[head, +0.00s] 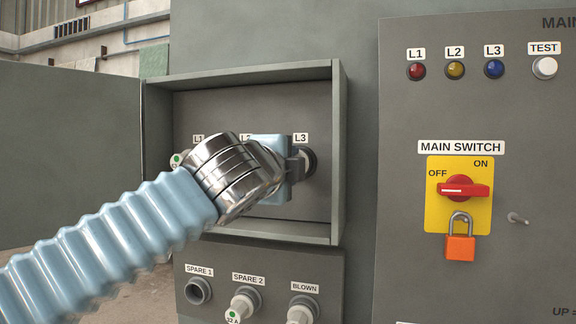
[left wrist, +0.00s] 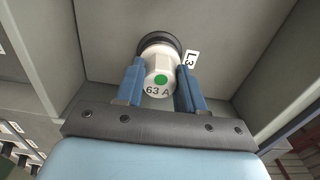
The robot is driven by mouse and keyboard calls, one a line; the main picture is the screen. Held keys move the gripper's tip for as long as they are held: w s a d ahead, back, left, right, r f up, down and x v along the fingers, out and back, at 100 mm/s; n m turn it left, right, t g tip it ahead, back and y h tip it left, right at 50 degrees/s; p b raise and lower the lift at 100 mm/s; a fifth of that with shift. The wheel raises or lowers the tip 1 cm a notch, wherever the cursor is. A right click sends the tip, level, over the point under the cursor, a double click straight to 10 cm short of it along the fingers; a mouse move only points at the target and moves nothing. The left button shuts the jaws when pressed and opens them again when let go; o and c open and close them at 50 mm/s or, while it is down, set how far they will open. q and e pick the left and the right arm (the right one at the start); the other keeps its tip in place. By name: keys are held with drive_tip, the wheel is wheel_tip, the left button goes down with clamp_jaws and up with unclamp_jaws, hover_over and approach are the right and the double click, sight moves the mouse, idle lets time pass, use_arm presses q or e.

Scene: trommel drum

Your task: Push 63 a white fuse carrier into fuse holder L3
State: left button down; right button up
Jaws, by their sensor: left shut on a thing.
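In the left wrist view, my left gripper (left wrist: 158,85) has its two blue fingers on either side of a white fuse carrier (left wrist: 157,62), marked 63 A with a green dot, and is shut on it. The carrier's far end is at the dark ring of fuse holder L3 (left wrist: 158,40); how deep it sits is hidden. In the head view, the left gripper (head: 300,166) reaches into the open box at holder L3 (head: 310,160), under the L3 label, and hides the carrier. Another carrier (head: 176,160) with a green dot shows at L1, partly hidden. My right gripper is not in view.
The box's side walls and bottom lip (head: 290,235) surround the arm closely. Below are an empty SPARE 1 socket (head: 198,291), a 32 A carrier (head: 243,303) at SPARE 2 and one at BLOWN (head: 301,310). A padlock (head: 460,246) hangs at the main switch (head: 463,188).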

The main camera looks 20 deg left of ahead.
use_arm(q)
drive_tip(key=shift+a, duration=0.1)
drive_tip(key=c, duration=0.6)
unclamp_jaws()
drive_tip(key=s+b, duration=0.2)
drive_tip(key=s, duration=1.1)
drive_tip(key=shift+s+a+b, duration=0.15)
drive_tip(key=shift+s+b, duration=0.2)
drive_tip(key=shift+s, duration=0.05)
